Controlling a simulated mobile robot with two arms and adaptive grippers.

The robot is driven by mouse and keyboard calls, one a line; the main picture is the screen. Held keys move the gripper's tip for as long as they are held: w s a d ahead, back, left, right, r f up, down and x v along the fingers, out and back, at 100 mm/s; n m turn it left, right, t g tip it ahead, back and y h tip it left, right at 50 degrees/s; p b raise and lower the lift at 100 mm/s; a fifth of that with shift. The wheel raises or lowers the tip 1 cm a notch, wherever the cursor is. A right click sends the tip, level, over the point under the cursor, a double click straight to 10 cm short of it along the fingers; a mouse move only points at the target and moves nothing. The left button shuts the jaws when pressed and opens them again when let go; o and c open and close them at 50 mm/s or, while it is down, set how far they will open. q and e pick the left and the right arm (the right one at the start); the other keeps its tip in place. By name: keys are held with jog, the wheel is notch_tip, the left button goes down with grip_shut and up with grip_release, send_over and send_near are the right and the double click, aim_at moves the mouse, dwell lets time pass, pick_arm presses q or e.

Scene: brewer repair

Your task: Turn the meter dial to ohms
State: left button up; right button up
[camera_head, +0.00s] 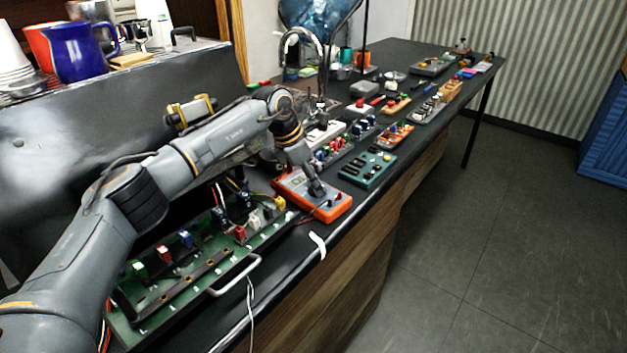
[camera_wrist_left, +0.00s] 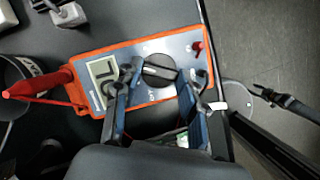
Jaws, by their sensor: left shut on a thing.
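The meter (camera_head: 335,207) is an orange-framed multimeter with a grey face. It lies on the black counter beside the green circuit board, below my left gripper (camera_head: 314,184). The left wrist view shows its grey display (camera_wrist_left: 102,78) and its dark round dial (camera_wrist_left: 160,68). My left gripper (camera_wrist_left: 157,88) has one finger on each side of the dial and is shut on it. The fingers cover part of the meter face, and the dial's marks are too small to read. My right gripper is not in view.
The large green board (camera_head: 180,285) with a metal handle lies in front of the meter. A teal board (camera_head: 367,167) and several small parts boards stand behind it. A red probe (camera_wrist_left: 38,84) lies by the meter. Open floor is at the right.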

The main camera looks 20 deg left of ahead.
pick_arm(q)
jog(key=o, duration=1.1)
jog(key=shift+o, duration=0.2)
jog(key=v, duration=1.2)
jog(key=shift+d+r, duration=0.1)
